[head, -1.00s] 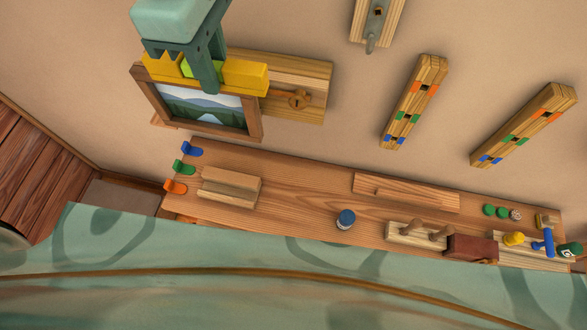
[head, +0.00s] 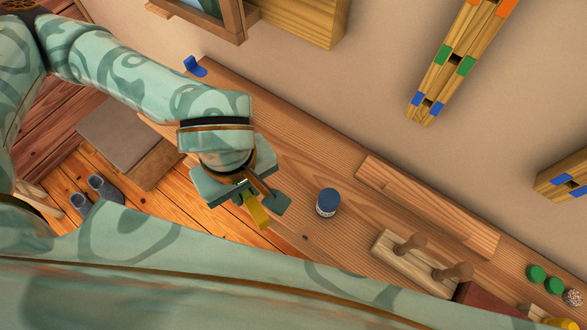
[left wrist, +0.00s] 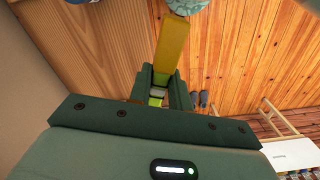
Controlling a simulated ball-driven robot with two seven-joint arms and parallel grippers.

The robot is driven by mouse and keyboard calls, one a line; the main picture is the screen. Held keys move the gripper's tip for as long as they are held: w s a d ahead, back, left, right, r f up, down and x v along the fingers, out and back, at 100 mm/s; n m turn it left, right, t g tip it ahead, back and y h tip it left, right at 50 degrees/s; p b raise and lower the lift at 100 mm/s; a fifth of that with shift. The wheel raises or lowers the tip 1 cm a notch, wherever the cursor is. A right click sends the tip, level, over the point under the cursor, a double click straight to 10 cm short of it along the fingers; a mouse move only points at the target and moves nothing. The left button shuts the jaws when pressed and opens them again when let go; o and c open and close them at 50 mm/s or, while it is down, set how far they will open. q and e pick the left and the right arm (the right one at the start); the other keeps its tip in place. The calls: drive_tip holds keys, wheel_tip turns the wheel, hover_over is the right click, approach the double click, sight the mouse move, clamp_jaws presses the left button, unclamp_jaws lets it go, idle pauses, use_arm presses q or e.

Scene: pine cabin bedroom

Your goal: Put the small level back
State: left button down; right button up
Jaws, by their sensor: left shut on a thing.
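The small level is a yellow bar (head: 257,212) with a green part near the jaws. My left gripper (head: 250,190) is shut on it. In the head view the level points down and towards the viewer near the bench's front edge. In the left wrist view the level (left wrist: 173,45) sticks out ahead from between the fingers (left wrist: 163,90), seen against the floor boards. Much of the level's held end is hidden by the fingers. My left forearm and gripper cover the left part of the bench. My right gripper is not in view.
The wooden bench (head: 300,165) holds a blue-lidded tin (head: 326,202) right of the gripper, a long wood block (head: 425,205) and a pegged block (head: 408,262). A blue hook (head: 194,67) sits at its far left end. A picture frame (head: 235,20) hangs above.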

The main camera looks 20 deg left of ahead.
use_arm(q)
wheel_tip(320, 180, down, 2)
drive_tip(key=w+f+b, duration=0.1)
drive_tip(key=w+b, duration=0.2)
drive_tip(key=b, duration=0.6)
hover_over(288, 166)
drive_tip(key=f, duration=0.6)
drive_tip(key=shift+s+f, duration=0.1)
drive_tip(key=shift+s, duration=0.25)
drive_tip(key=shift+w+f, duration=0.15)
drive_tip(key=shift+f, duration=0.05)
drive_tip(key=f+b, duration=0.1)
drive_tip(key=f, duration=0.2)
drive_tip(key=shift+w+f+b, duration=0.2)
drive_tip(key=shift+f+b, duration=0.15)
drive_tip(key=shift+f, duration=0.05)
drive_tip(key=shift+r, duration=0.2)
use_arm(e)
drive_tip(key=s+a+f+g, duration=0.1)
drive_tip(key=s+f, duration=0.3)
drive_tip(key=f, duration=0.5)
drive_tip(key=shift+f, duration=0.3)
